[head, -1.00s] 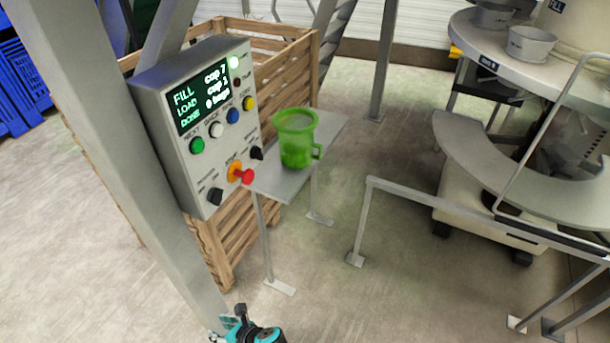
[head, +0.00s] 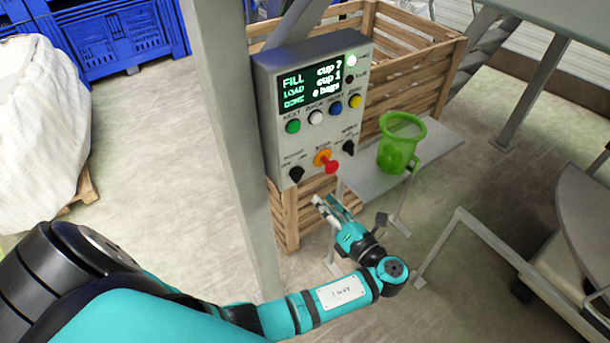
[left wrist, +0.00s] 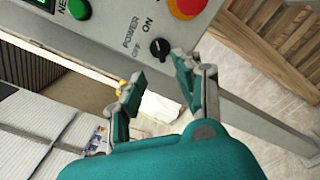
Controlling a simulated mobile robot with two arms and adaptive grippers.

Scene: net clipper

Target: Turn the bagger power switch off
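The bagger control box (head: 262,110) is a grey panel on a post, with a lit green-text screen. Its power switch (head: 296,174) is a black knob at the lower left. In the left wrist view the power switch (left wrist: 160,48) sits beside the words POWER, OFF and ON; I cannot tell surely which way it points. My left gripper (head: 326,206) is just below and right of the knob in the head view. In the left wrist view the left gripper (left wrist: 157,88) is open and empty, its fingertips near the knob but not seen touching it. My right gripper is not in view.
A red button on an orange base (head: 331,167) and a second black knob (head: 348,147) are to the right of the switch. A green jug (head: 400,145) stands on a small grey shelf (head: 440,150). A wooden crate (head: 420,62) is behind the box.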

